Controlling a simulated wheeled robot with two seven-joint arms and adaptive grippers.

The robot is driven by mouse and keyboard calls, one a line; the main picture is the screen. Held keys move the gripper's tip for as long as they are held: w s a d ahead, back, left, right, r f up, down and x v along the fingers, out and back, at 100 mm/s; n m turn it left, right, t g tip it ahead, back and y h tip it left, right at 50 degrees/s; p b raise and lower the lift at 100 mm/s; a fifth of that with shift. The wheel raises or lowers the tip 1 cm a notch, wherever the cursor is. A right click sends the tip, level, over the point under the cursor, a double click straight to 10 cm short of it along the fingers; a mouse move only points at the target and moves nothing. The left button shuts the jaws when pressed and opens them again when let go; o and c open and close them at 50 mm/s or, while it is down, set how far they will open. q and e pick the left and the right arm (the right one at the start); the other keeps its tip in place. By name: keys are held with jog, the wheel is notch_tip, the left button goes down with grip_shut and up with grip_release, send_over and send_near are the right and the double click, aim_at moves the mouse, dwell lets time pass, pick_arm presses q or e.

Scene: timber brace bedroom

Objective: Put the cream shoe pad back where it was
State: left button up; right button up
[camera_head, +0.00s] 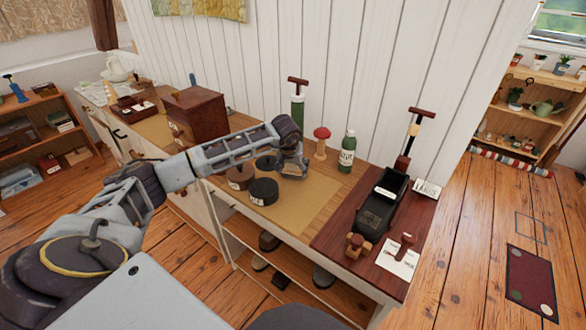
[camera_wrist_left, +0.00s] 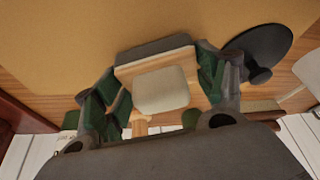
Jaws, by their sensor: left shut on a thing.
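My left gripper (camera_head: 291,168) is above the tan mat (camera_head: 312,193) on the bench. It also shows in the left wrist view (camera_wrist_left: 162,88), with green-padded fingers on either side of a block. The block has a cream face, which I take as the cream shoe pad (camera_wrist_left: 162,90), and pale wood and a dark grey edge around it. The gripper is shut on this pad. In the head view the gripper mostly hides the pad. I cannot tell whether the pad touches the mat. My right gripper is not in view.
A black round tin (camera_head: 263,192) and a brown tin (camera_head: 239,177) stand left of the gripper. Behind it are a green pump (camera_head: 297,108), a red-topped mushroom (camera_head: 321,142) and a green bottle (camera_head: 347,152). A dark red board (camera_head: 337,236) lies right. The mat's front right is clear.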

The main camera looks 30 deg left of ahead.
pick_arm(q)
jog(key=shift+f, duration=0.1)
jog(key=o, duration=0.9)
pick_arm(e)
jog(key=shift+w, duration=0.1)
pick_arm(q)
jog(key=shift+s+r, duration=0.1)
jog(key=shift+r, duration=0.4)
jog(key=v, duration=1.1)
jog(key=shift+d+r, duration=0.1)
jog(key=shift+r, duration=0.05)
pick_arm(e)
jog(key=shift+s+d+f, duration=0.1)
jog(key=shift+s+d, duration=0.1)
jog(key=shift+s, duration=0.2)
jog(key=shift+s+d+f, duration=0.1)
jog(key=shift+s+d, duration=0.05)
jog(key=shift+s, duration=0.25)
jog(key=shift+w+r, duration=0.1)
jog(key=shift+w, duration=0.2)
